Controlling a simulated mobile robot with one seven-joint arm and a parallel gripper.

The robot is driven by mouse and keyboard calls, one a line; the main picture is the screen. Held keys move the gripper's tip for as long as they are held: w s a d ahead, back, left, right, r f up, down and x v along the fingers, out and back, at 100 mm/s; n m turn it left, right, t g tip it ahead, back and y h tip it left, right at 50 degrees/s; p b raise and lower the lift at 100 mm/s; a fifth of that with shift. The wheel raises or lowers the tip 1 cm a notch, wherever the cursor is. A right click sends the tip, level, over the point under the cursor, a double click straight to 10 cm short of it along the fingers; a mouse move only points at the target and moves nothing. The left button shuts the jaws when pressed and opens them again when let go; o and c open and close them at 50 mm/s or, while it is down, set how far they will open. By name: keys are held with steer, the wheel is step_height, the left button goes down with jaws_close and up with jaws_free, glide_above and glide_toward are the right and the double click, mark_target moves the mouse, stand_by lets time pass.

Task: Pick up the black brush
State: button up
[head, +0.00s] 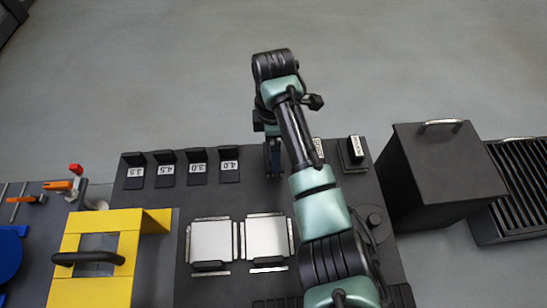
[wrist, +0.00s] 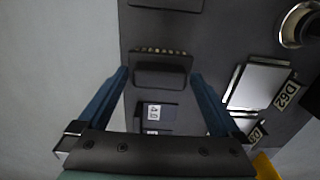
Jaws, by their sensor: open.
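In the wrist view a dark block with a row of small pale tufts along its far edge, which looks like the black brush (wrist: 160,70), lies on the dark bench between my fingers. My gripper (wrist: 158,78) is open, with one blue finger to either side of the block. I cannot tell whether the fingers reach down beside it or are still above it. In the head view my gripper (head: 273,168) points down over the bench's far edge, and my arm and gripper hide the brush there.
Several black label holders (head: 166,170) stand left of my gripper, and labelled tabs (head: 355,150) to its right. Two silver plates (head: 211,241) lie nearer. A yellow frame with a black handle (head: 88,258) is at left, a black box (head: 440,170) at right. Beyond the bench is open floor.

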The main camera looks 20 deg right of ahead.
steer(key=c, duration=1.2)
steer(key=shift+c, duration=0.2)
steer(key=shift+r, duration=0.15)
step_height(320, 180, up, 10)
steer(key=p, duration=0.8)
